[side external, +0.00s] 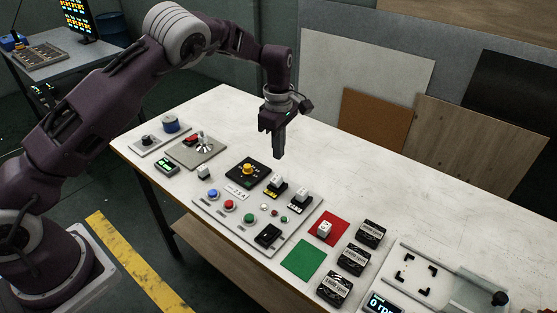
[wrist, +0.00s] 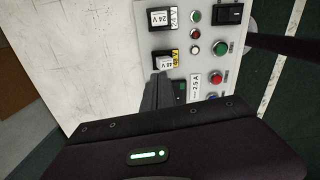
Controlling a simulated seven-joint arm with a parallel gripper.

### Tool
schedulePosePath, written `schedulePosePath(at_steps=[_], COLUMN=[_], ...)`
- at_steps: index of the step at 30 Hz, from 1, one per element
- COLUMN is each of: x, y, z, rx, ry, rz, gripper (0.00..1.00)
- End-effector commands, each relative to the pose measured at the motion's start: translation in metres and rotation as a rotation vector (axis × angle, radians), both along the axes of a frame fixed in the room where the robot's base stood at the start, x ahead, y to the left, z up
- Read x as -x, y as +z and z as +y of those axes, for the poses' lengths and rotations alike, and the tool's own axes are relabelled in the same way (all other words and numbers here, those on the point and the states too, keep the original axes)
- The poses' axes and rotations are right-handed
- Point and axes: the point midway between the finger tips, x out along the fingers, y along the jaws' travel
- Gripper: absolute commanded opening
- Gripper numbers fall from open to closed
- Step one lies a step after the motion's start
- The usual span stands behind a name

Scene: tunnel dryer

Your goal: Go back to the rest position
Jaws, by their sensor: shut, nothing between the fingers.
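My gripper (side external: 279,154) hangs pointing down above the white table (side external: 362,168), behind the grey control panel. It is shut with nothing between the fingers. In the side external view its fingertips are apart from the panel's parts. In the wrist view the dark fingers (wrist: 158,92) show beside the panel's block marked 48 V. The gripper body covers the lower part of that view and hides what lies below.
The control panel (side external: 207,207) carries buttons, a yellow knob (side external: 247,169) and white blocks. A red square (side external: 327,228) with a white block, a green square (side external: 303,259) and black labelled boxes (side external: 354,259) stand to the right. The table's far side is clear. Boards lean behind.

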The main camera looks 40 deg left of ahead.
Motion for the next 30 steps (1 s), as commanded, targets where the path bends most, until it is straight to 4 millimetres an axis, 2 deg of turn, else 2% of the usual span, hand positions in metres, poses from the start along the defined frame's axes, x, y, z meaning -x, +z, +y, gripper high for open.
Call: schedulePosePath(at_steps=[7,8,10,12,14,15,17,19,21,24,27,30], x=[0.003,0.006,0.022,0.05,0.082,0.105,0.146,0.197,0.248,0.309,0.35,0.369], y=[0.043,0.055,0.094,0.141,0.178,0.2,0.227,0.248,0.257,0.252,0.237,0.226], z=[0.001,0.002,0.005,0.007,0.007,0.006,0.005,0.002,0.001,0.0,0.001,0.003], rx=[0.007,0.015,0.039,0.061,0.069,0.064,0.044,-0.005,-0.08,-0.212,-0.329,-0.401], ry=[-0.021,-0.043,-0.131,-0.27,-0.415,-0.518,-0.684,-0.888,-1.095,-1.356,-1.542,-1.645], rz=[-0.011,-0.022,-0.058,-0.11,-0.16,-0.197,-0.25,-0.31,-0.356,-0.388,-0.383,-0.37], gripper=[0.0,0.0,0.0,0.0,0.0,0.0,0.0,0.0,0.0,0.0,0.0,0.0])
